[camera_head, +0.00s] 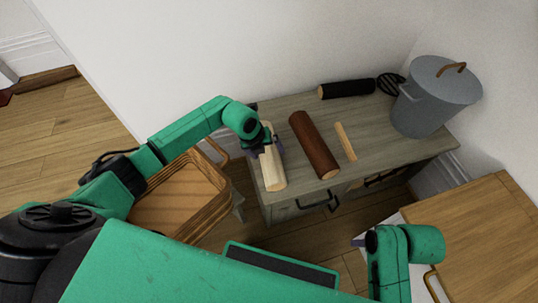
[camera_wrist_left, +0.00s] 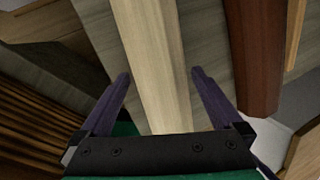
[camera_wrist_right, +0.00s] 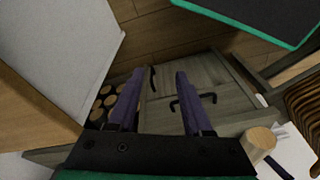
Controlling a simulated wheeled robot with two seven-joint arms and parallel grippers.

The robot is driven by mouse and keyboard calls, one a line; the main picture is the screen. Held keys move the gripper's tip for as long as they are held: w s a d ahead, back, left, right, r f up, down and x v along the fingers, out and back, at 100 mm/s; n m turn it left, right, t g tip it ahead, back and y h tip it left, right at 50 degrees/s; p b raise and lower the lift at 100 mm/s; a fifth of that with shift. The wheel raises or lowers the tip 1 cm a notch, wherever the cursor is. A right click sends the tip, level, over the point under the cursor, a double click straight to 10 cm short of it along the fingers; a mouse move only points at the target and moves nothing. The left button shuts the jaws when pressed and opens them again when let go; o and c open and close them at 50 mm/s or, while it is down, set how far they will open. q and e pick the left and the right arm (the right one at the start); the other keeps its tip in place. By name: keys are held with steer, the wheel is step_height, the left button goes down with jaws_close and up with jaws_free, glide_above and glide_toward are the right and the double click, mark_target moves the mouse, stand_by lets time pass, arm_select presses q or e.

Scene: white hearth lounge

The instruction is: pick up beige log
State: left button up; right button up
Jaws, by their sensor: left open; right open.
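The beige log (camera_head: 272,171) lies on the left part of the grey wooden cabinet top, lengthwise toward me. My left gripper (camera_head: 266,146) is over its far half. In the left wrist view the beige log (camera_wrist_left: 155,55) runs between the two open fingers of my left gripper (camera_wrist_left: 160,82), one on each side, with gaps; I cannot tell whether either touches it. My right gripper (camera_wrist_right: 152,82) is open and empty, away from the log, near the front of the cabinet. In the head view its fingers (camera_head: 358,243) are mostly hidden by my right arm.
A reddish-brown log (camera_head: 314,145) and a thin light stick (camera_head: 346,142) lie right of the beige log. A black log (camera_head: 346,89) lies at the back, near a grey lidded bucket (camera_head: 432,100). A wooden basket (camera_head: 183,204) stands left of the cabinet (camera_head: 288,108).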

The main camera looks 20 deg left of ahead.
arm_select(q)
steer(key=shift+r, duration=0.1)
jaws_close()
steer(key=shift+r, duration=0.1)
